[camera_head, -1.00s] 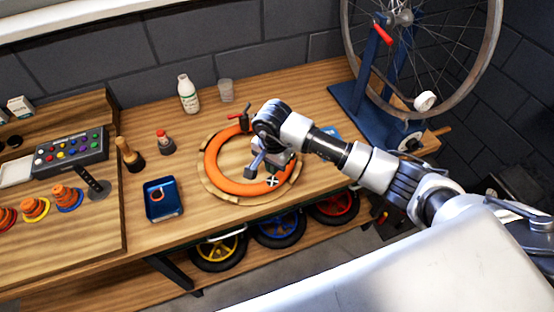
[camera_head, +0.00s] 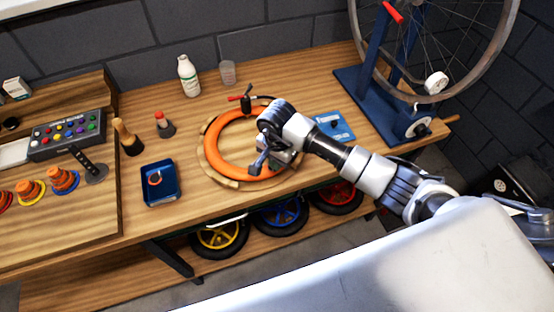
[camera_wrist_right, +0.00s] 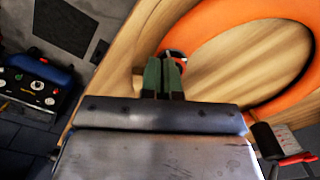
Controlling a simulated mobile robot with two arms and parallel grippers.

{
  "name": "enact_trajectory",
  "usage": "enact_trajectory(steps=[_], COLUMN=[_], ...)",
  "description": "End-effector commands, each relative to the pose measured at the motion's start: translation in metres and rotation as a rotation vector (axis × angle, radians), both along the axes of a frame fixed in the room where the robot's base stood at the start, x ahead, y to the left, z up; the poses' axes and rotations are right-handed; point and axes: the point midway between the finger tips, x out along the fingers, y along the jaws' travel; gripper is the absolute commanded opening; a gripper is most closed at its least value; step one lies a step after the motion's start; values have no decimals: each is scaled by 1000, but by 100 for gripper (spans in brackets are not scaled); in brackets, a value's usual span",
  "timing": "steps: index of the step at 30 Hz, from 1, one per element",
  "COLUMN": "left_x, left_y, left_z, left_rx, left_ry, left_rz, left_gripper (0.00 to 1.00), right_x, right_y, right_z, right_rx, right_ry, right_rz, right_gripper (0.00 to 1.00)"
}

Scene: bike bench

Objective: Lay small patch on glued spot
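The orange inner tube (camera_head: 222,162) lies on a round wooden board (camera_head: 214,174) on the bench; it also shows in the wrist view (camera_wrist_right: 218,22). My right gripper (camera_head: 258,166) is low over the tube's front right part. In the right wrist view its green fingers (camera_wrist_right: 163,76) are close together, with a small dark round piece with a pale edge (camera_wrist_right: 176,56) at their tips, which looks like the small patch. The glued spot is hidden, apparently by my gripper. My left gripper is not in view.
A blue tray (camera_head: 174,196) with an orange-rimmed round piece (camera_head: 155,179) stands left of the tube. A wheel stand (camera_head: 383,100) is at right.

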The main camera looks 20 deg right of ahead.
Motion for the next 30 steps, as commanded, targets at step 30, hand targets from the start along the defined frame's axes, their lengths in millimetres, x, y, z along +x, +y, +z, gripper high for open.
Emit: enact_trajectory(steps=[30], left_x=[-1], left_y=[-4], left_z=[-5], left_rx=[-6], left_ry=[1], left_rz=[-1], left_gripper=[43], right_x=[0], right_y=[0], right_z=[-1], right_rx=[0], right_ry=[0], right_rz=[0], right_gripper=[0])
